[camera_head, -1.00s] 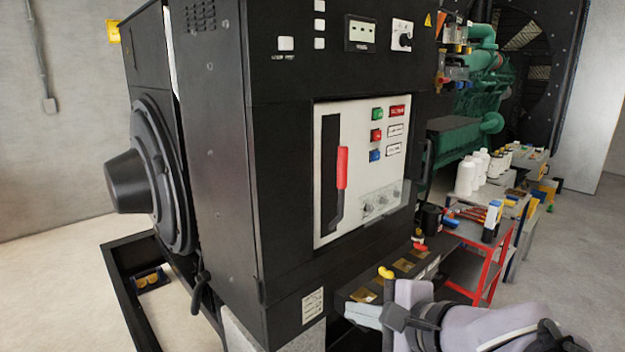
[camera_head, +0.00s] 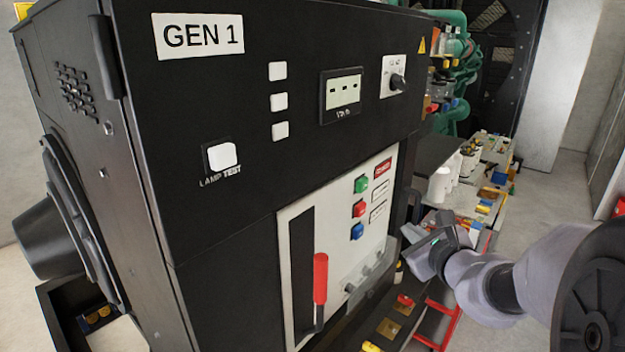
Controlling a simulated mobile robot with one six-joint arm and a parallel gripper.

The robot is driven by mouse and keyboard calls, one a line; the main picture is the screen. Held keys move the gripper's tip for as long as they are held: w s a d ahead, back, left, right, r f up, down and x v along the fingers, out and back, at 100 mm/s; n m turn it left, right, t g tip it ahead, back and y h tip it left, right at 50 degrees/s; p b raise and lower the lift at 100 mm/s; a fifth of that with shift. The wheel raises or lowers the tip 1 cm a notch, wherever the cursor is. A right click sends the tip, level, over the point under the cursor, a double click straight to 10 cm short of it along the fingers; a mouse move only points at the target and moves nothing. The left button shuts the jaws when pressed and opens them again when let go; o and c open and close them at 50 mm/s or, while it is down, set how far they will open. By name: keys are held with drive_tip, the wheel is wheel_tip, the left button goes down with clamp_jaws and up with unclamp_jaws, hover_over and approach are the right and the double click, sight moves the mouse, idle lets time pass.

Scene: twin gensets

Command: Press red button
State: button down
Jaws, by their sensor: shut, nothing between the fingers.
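The red button (camera_head: 359,209) is on the white panel (camera_head: 340,261) of the black cabinet marked GEN 1 (camera_head: 203,36). It sits between a green button (camera_head: 361,184) above and a blue button (camera_head: 357,231) below. A red-handled lever (camera_head: 320,279) is at the panel's lower left. My gripper (camera_head: 408,243) is shut and empty. In the picture it is right of and below the red button, apart from it, near the panel's right edge. Its fingertips are small and partly hard to make out.
A lamp test button (camera_head: 222,156), a small display (camera_head: 343,95) and a rotary knob (camera_head: 397,82) are on the cabinet's upper front. A bench with white bottles (camera_head: 440,184) and a red stand (camera_head: 440,322) are behind my arm. Open floor (camera_head: 560,205) shows at the right.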

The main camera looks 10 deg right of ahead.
sight(360, 209)
drive_tip(key=w+a+b, duration=0.2)
drive_tip(key=w+a, duration=0.3)
drive_tip(key=w, duration=0.1)
drive_tip(key=shift+w+r, duration=0.15)
drive_tip(key=shift+w, duration=0.05)
idle(0.5)
idle(0.4)
drive_tip(key=shift+w+a+b, duration=0.1)
drive_tip(key=shift+b, duration=0.3)
idle(1.1)
drive_tip(key=shift+w+a, duration=0.2)
drive_tip(key=shift+w, duration=0.05)
